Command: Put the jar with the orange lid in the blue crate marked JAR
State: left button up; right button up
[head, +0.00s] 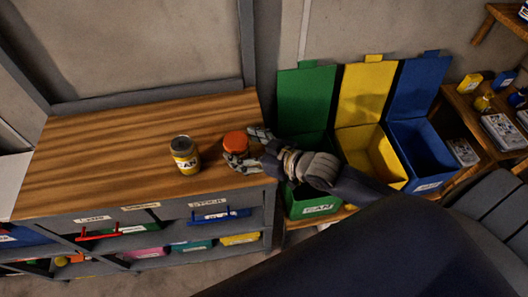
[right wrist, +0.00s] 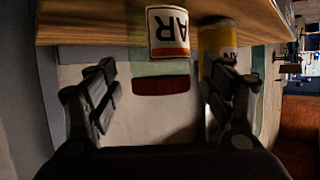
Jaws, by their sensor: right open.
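The jar with the orange lid (head: 236,142) stands upright on the wooden bench top. In the right wrist view, which is upside down, its white label (right wrist: 168,33) ends in "AR" and its lid (right wrist: 160,87) looks dark red. My right gripper (head: 248,148) is open, reaching in from the right, with its fingers on either side of the jar. In the wrist view the open fingers (right wrist: 166,88) show a gap on both sides of the lid. The blue crate (head: 424,153) stands at the right, lid raised; its front label is too small to read. My left gripper is not in view.
A yellow-labelled can (head: 185,158) stands left of the jar; it also shows in the wrist view (right wrist: 218,42). A green crate (head: 306,205) and a yellow crate (head: 378,152), lids raised, stand between bench and blue crate. A shelf (head: 470,108) holds goods at far right.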

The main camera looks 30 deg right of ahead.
jog(key=b+v, duration=0.1)
jog(key=v, duration=0.8)
dwell(0.4)
